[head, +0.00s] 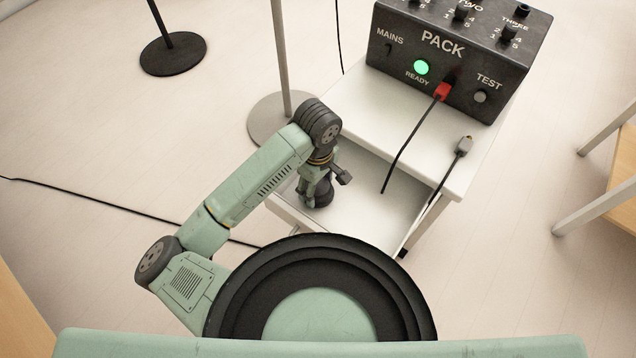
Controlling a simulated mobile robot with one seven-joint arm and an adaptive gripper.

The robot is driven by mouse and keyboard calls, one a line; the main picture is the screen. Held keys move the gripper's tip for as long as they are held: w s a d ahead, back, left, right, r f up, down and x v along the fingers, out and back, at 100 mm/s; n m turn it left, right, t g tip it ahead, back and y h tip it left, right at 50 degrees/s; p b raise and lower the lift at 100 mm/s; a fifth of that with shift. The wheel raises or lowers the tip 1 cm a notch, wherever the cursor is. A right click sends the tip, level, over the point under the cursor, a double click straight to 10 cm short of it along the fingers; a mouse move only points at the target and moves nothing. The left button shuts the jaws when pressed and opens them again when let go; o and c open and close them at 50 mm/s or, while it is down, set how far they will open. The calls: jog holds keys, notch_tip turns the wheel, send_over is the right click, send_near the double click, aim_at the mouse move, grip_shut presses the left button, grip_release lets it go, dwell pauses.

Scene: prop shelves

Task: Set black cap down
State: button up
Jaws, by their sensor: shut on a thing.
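My gripper (326,188) points down over the open drawer (375,222) of a white cabinet. It is shut on a dark rounded thing, the black cap (323,194), partly hidden by the fingers. The cap is over the left part of the drawer's pale floor. I cannot tell whether it touches that floor.
On the white cabinet top (440,145) stands a black box marked PACK (440,55) with a lit green lamp. A red plug (442,92) is in it. A loose grey plug (463,145) lies near the right edge. A pole stand (270,115) is close behind my arm.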

jog(key=shift+f+b, duration=0.25)
jog(key=shift+b, duration=0.1)
jog(key=o, duration=1.3)
jog(key=shift+r, duration=0.2)
